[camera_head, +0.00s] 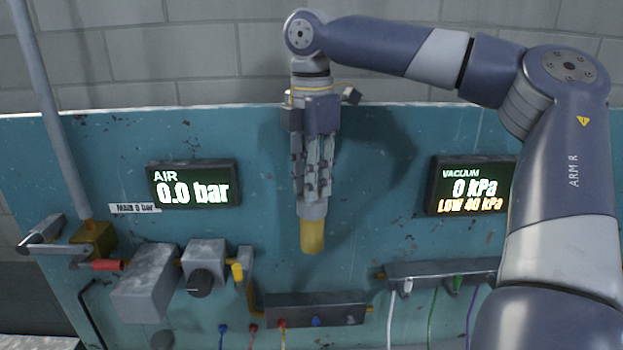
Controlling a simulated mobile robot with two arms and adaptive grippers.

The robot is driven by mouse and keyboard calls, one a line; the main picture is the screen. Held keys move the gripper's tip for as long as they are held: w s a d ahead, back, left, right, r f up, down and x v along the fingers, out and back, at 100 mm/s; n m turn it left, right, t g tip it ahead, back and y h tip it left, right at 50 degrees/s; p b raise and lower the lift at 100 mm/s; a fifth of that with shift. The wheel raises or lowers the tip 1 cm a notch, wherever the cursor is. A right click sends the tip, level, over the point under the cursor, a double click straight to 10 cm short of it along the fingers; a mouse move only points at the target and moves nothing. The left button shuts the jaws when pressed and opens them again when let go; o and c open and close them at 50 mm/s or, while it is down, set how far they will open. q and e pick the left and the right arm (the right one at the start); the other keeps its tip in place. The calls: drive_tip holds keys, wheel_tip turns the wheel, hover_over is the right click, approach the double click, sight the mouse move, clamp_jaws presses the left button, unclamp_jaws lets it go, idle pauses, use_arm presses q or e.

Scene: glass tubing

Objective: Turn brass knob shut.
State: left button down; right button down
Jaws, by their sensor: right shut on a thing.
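My right gripper (315,190) reaches down in front of the teal panel (365,235), left of the vacuum display. Its fingers are shut on a cylinder with a grey collar and a brass-yellow lower end (312,238). This looks like the brass knob, but the fingers hide its upper part. I cannot tell how far it is turned. The air display (193,184) reads 0.0 bar. The vacuum display (472,187) reads 0 kPa with "LOW 40 kPa" below. My left gripper is not in view.
A brass block (93,240) with a lever and a red part sits at left under a grey pipe (58,130). Grey boxes (150,285) with a black knob (200,283) stand beside it. A port strip (315,310) and a hose rail (440,272) are lower. My right arm covers the right side.

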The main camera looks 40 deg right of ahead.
drive_tip(key=shift+r+n, duration=0.1)
drive_tip(key=shift+n, duration=0.4)
drive_tip(key=c, duration=1.4)
unclamp_jaws()
drive_tip(key=shift+o, duration=0.2)
wheel_tip(320, 180, up, 12)
